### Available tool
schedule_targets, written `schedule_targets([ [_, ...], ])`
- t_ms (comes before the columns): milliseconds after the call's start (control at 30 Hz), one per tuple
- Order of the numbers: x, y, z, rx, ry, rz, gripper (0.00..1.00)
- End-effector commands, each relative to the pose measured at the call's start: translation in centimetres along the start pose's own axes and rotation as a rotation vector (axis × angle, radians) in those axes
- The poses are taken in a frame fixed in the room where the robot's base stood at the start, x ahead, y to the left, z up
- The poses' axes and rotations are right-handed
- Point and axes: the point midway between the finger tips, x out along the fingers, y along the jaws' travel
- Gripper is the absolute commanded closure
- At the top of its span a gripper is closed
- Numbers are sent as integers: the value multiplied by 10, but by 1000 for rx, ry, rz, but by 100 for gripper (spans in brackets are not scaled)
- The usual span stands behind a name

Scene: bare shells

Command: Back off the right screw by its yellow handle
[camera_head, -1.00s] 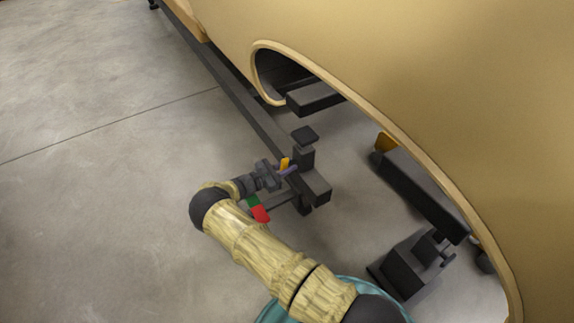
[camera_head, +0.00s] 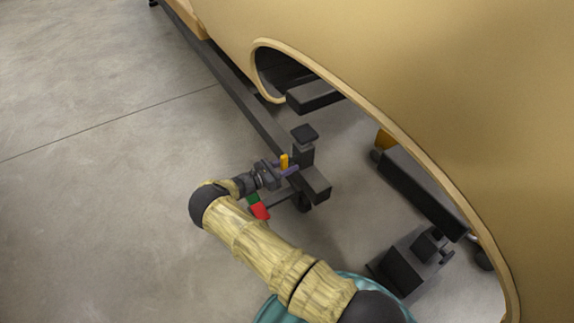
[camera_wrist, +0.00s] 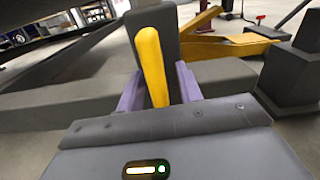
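The yellow handle (camera_head: 284,161) stands by a dark post (camera_head: 303,150) on the frame under the golden shell. In the wrist view the handle (camera_wrist: 152,65) rises between my two purple fingers, its top leaning left. My gripper (camera_head: 289,170) reaches it from the left. The fingers (camera_wrist: 160,80) are apart, one on each side of the handle. A gap shows at the right finger; the left fingertip lies close to the handle, and I cannot tell whether they touch. The screw itself is not clearly visible.
The golden shell (camera_head: 420,60) with a rounded opening overhangs the right side. A long dark beam (camera_head: 230,80) runs to the back left. Another dark beam (camera_head: 420,190) and dark blocks (camera_head: 405,270) stand at right. A red and green piece (camera_head: 260,212) shows below my wrist. Floor at left is clear.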

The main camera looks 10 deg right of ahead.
Motion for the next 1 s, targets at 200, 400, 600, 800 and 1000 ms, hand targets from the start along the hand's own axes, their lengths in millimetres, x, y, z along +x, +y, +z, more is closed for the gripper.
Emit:
schedule_targets([
  [200, 3, 0, 0, 2, -1, -4, 64],
  [400, -4, 0, 2, 3, 0, -2, 64],
  [600, -37, 1, 2, 1, 0, 4, 64],
  [800, -78, 1, 2, 3, 0, 6, 64],
  [1000, -118, 1, 1, 2, 1, 6, 64],
])
